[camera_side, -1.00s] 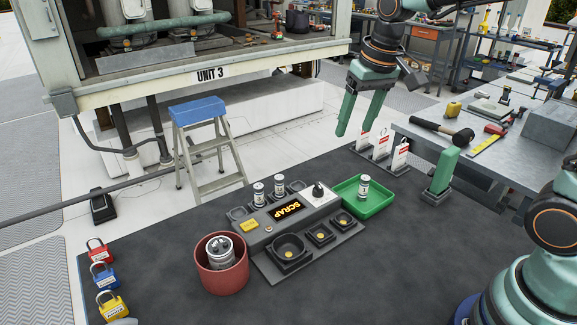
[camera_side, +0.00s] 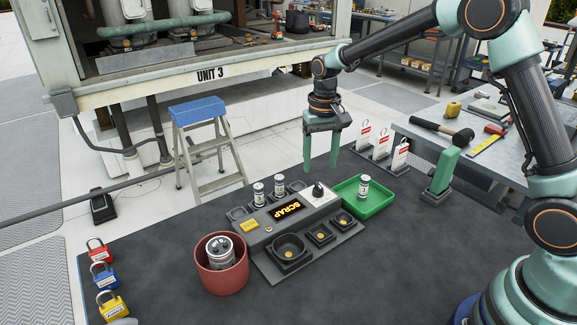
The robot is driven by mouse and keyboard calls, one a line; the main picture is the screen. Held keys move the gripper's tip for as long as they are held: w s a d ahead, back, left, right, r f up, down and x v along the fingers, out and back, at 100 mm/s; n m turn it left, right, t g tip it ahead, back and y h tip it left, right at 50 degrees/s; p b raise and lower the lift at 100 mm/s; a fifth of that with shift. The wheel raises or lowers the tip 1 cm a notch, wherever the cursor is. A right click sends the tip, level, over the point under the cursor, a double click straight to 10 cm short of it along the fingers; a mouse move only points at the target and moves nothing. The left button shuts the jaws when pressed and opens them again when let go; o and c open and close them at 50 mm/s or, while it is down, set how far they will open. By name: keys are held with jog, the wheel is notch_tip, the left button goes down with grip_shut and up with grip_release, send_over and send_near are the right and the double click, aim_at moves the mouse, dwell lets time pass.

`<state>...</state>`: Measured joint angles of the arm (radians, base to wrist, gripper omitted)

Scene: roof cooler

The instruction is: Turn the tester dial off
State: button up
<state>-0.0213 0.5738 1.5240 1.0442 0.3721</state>
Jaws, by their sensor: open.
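The tester (camera_side: 263,237) is a grey box with a lit display reading SCRAP (camera_side: 287,211) and a yellow button panel (camera_side: 250,226). Its dial (camera_side: 318,190) is a small black knob on the white plate at the tester's right end. I cannot tell which setting the dial points to. My gripper (camera_side: 320,168) points down with its two green fingers apart and empty. It appears above and slightly behind the dial, not touching it.
A green tray (camera_side: 376,207) holding a small can (camera_side: 364,187) stands right of the tester. Two small cans (camera_side: 259,193) stand at its back. A red bin (camera_side: 222,284) holds a larger can (camera_side: 219,252). Tagged stands (camera_side: 380,146) are behind the tray. Padlocks (camera_side: 103,275) lie left.

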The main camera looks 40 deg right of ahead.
aim_at(319, 185)
notch_tip(319, 185, down, 7)
jog(key=shift+f, duration=0.15)
jog(key=shift+c, duration=0.4)
grip_shut()
